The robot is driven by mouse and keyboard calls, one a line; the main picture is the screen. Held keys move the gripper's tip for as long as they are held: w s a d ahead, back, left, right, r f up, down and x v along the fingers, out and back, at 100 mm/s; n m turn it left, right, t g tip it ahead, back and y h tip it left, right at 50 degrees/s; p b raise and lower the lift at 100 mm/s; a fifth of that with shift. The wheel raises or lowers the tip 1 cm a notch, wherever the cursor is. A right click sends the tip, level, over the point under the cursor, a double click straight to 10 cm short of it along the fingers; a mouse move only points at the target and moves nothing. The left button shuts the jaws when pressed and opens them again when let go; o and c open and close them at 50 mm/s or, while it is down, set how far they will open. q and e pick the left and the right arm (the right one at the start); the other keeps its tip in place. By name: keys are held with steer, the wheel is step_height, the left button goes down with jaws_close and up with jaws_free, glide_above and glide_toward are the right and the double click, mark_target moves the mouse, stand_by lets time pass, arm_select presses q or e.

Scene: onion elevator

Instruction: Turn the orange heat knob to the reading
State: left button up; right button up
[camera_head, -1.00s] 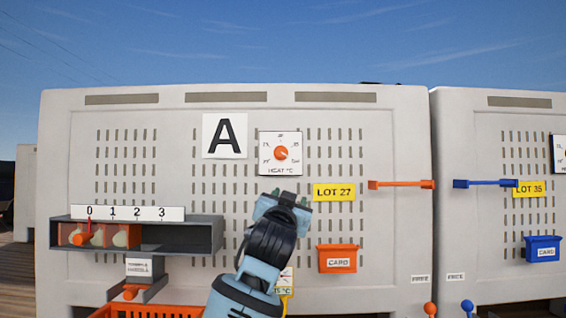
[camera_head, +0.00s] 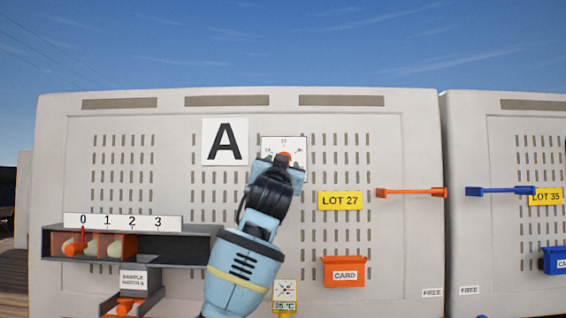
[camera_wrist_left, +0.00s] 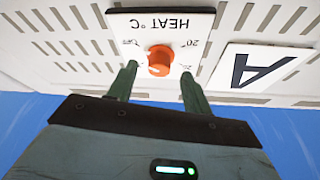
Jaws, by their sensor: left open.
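The orange heat knob (camera_head: 285,155) sits on a white dial plate (camera_head: 298,143) on the grey wall of box A. In the left wrist view the knob (camera_wrist_left: 160,60) shows upside down under the words HEAT °C. My left gripper (camera_head: 284,162) is open, in front of the knob, and covers the plate's lower part in the head view. In the wrist view its two fingertips (camera_wrist_left: 160,72) stand one on each side of the knob, with visible gaps. A small gauge with a yellow label (camera_head: 285,292) hangs lower on the wall; its small °C text is hard to read.
A yellow LOT 27 sign (camera_head: 339,201), an orange CARD holder (camera_head: 344,272) and an orange bar handle (camera_head: 412,192) are right of my arm. A numbered shelf (camera_head: 190,245) juts out at left. A second box (camera_head: 515,230) with blue parts stands at right.

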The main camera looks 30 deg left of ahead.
arm_select(q)
steer(key=shift+x, duration=1.6)
steer(key=c, duration=1)
